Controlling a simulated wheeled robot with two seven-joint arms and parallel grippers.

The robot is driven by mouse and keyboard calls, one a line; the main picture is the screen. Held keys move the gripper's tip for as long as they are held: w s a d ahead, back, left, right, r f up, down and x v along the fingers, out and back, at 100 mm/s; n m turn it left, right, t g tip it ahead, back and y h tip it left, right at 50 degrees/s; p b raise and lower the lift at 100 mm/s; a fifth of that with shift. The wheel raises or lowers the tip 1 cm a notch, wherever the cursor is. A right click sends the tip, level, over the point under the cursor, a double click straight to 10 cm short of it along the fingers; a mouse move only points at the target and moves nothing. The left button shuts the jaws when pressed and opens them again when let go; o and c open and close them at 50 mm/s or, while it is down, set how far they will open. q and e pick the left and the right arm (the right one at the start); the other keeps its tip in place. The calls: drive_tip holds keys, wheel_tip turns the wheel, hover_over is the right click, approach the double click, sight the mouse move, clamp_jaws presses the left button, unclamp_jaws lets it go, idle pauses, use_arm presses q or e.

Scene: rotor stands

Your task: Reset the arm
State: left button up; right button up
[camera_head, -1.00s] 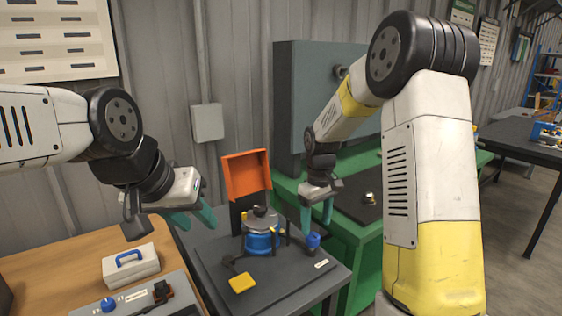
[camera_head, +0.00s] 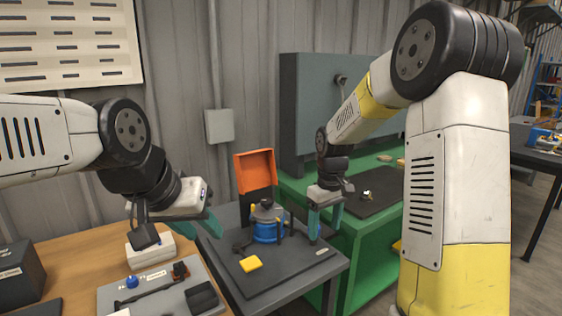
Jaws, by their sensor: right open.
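My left gripper (camera_head: 203,227), with teal fingers, is above the gap between the wooden table and the grey stand; its fingers look apart and empty. My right gripper (camera_head: 325,228) points down at the right side of the grey stand (camera_head: 285,285), its teal fingers apart.
An orange bin (camera_head: 255,172) stands behind the rotor unit. A yellow block (camera_head: 250,263) lies on the stand's front. A green bench (camera_head: 365,240) is at right.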

drive_tip(key=s+d+r+m+t+y, duration=0.1)
drive_tip(key=s+r+m+t, duration=0.1)
drive_tip(key=s+r, duration=0.5)
drive_tip(key=s+d+r+m+t+y, duration=0.1)
drive_tip(key=s+r+m+t, duration=0.2)
drive_tip(key=s+r, duration=0.4)
drive_tip(key=s, duration=0.7)
drive_tip(key=shift+s+r+m+t, duration=0.15)
drive_tip(key=shift+s+m+t, duration=0.15)
drive_tip(key=shift+s+m, duration=0.1)
drive_tip(key=shift+w+d, duration=0.1)
